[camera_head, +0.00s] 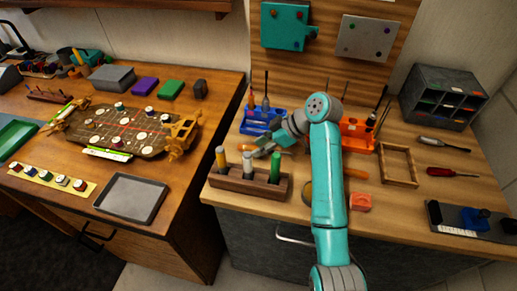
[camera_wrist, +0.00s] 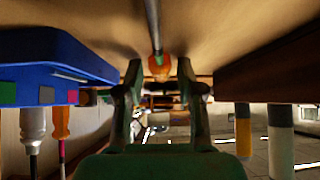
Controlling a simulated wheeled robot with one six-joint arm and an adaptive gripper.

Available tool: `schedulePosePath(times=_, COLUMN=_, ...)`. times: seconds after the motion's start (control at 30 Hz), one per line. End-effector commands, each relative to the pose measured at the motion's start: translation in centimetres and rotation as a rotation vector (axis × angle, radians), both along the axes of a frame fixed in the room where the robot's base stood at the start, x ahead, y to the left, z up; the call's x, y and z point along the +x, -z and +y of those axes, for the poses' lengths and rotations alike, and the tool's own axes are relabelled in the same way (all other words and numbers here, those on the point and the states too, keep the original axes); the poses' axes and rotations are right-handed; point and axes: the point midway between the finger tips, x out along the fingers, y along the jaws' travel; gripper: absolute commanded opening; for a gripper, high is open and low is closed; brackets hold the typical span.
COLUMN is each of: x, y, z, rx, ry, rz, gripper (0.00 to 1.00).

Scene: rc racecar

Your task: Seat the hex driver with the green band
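My gripper (camera_head: 262,147) is low over the right bench, between the blue rack (camera_head: 262,122) and the wooden block (camera_head: 247,187). In the wrist view, which looks upside down, the fingers of my gripper (camera_wrist: 159,72) stand apart. An orange-handled driver (camera_wrist: 158,67) with a metal shaft shows between them, with gaps at both sides. I cannot tell whether it touches a finger, and no green band is clear on it.
An orange rack (camera_head: 358,133) stands right of my arm. An empty wooden tray (camera_head: 412,166), loose drivers and a dark organizer (camera_head: 443,97) are farther right. An orange block (camera_head: 361,202) lies near the front. The blue rack (camera_wrist: 50,62) is close beside the gripper.

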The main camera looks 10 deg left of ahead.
Motion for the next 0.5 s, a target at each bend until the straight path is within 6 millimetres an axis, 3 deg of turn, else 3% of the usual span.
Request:
schedulePosePath(times=0.1, x=0.00, y=0.01, z=-0.01, rx=0.000, ry=0.000, rz=0.000, gripper=0.38)
schedulePosePath(times=0.27, x=0.00, y=0.00, z=-0.01, rx=0.000, ry=0.000, rz=0.000, gripper=0.00)
schedulePosePath(times=0.5, x=0.03, y=-0.48, z=-0.01, rx=0.000, ry=0.001, rz=-0.001, gripper=0.00)
